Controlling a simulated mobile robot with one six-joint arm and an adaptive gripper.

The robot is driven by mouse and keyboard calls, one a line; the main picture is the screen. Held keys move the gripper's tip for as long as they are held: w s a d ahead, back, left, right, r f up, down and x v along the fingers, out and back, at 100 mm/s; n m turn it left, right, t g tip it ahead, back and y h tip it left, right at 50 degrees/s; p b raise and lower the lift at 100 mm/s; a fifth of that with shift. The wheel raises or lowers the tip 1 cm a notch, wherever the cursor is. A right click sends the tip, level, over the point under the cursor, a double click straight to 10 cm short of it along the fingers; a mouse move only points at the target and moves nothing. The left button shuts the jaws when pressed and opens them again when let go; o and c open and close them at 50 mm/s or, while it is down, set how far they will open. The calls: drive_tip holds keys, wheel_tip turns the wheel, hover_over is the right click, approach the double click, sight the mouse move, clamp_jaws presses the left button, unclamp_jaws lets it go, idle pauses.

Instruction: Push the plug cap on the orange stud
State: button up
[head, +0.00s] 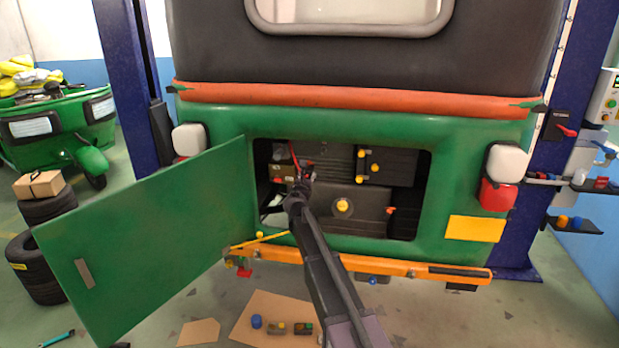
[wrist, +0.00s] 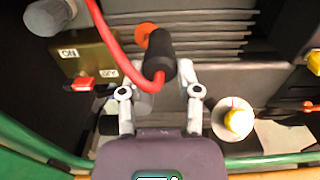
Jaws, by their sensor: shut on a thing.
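My gripper (wrist: 161,76) is shut on the black plug cap (wrist: 160,48), which has a red cable looping from it. The orange stud (wrist: 146,29) shows just behind the far end of the cap, mostly covered by it. I cannot tell whether the cap touches the stud or sits on it. In the head view my gripper (head: 304,175) reaches into the open bay at the back of the green rickshaw, and the cap is too small there to make out clearly.
A box with ON/OFF labels and a red switch (wrist: 82,84) sits left of the cap. A yellow knob (wrist: 238,119) is close on the right, beside ribbed metal (wrist: 215,38). The open green door (head: 150,240) flanks the bay. An orange bumper (head: 400,268) runs below.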

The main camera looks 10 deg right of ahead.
sight(305, 175)
drive_tip(key=shift+a+f+b, duration=1.2)
drive_tip(key=shift+f+b, duration=0.15)
drive_tip(key=shift+f, duration=0.15)
drive_tip(key=shift+x, duration=3.35)
idle(3.2)
